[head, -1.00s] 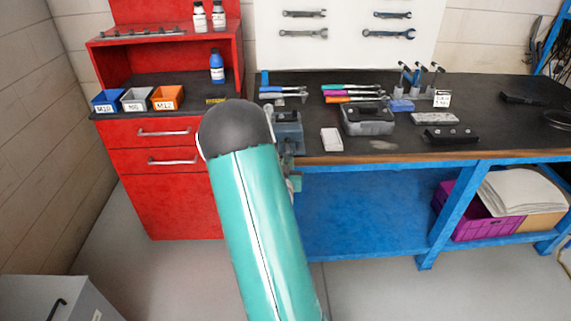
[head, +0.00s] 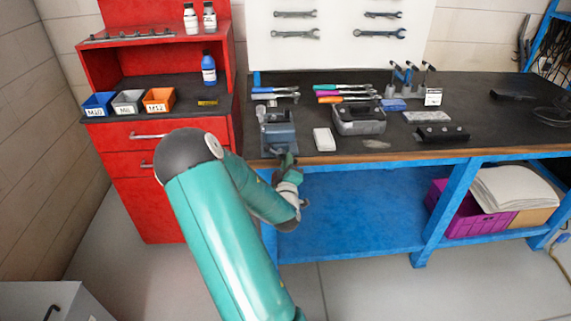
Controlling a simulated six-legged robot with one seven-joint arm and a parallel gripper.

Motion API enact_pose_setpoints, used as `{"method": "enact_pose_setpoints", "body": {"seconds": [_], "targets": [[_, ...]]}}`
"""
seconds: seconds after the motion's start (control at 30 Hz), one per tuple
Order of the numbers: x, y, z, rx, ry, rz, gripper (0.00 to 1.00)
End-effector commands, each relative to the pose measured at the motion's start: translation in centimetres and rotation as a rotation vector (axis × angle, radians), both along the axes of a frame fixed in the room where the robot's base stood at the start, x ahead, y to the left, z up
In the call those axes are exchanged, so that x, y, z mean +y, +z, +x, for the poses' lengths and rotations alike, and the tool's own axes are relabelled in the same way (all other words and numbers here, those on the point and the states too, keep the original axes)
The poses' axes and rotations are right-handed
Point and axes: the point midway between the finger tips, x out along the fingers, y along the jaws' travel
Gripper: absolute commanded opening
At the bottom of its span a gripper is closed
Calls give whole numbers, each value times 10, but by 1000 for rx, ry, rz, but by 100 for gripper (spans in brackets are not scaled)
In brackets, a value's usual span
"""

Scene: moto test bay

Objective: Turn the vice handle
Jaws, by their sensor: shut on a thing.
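The blue-grey vice (head: 280,132) stands at the front left edge of the dark workbench top, beside the red cabinet. My gripper (head: 285,160) is at the front of the vice, just below its jaws and by the bench edge. It is shut on the vice handle, which is small here and mostly hidden by the gripper. My green arm reaches up from below and bends down to the right towards the vice.
A white box (head: 323,139) and a grey toolbox (head: 359,121) stand right of the vice. The red cabinet (head: 160,190) is close on the left. The floor in front of the blue bench is clear.

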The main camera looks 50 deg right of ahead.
Motion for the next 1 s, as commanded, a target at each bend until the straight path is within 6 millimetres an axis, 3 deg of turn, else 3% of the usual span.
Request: {"method": "enact_pose_setpoints", "body": {"seconds": [0.03,0.5,1.0], "targets": [[0,7,7,22,15,-44,0],[0,12,6,317,22,-301,0],[1,12,7,429,26,-394,0]]}}
